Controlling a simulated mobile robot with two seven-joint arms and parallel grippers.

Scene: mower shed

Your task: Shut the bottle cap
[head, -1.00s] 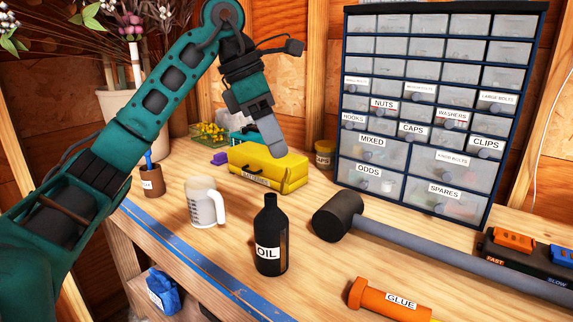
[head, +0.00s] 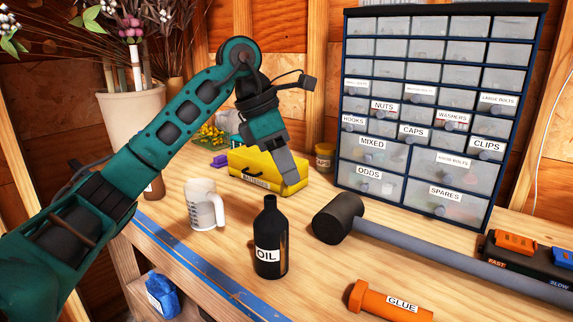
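A black bottle (head: 270,240) with a white OIL label stands upright on the workbench near the middle of the head view. Its narrow neck is dark at the top, and I cannot make out a separate cap or whether the neck is covered. My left gripper (head: 288,177) is above and behind the bottle, pointing down in front of the yellow box. It is apart from the bottle. I see its grey finger from the side, so its opening cannot be judged. I see nothing held in it. My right gripper is not in view.
A white measuring jug (head: 202,204) stands left of the bottle. A mallet (head: 338,217) and an orange GLUE tube (head: 390,300) lie to its right. Bare wood surrounds the bottle.

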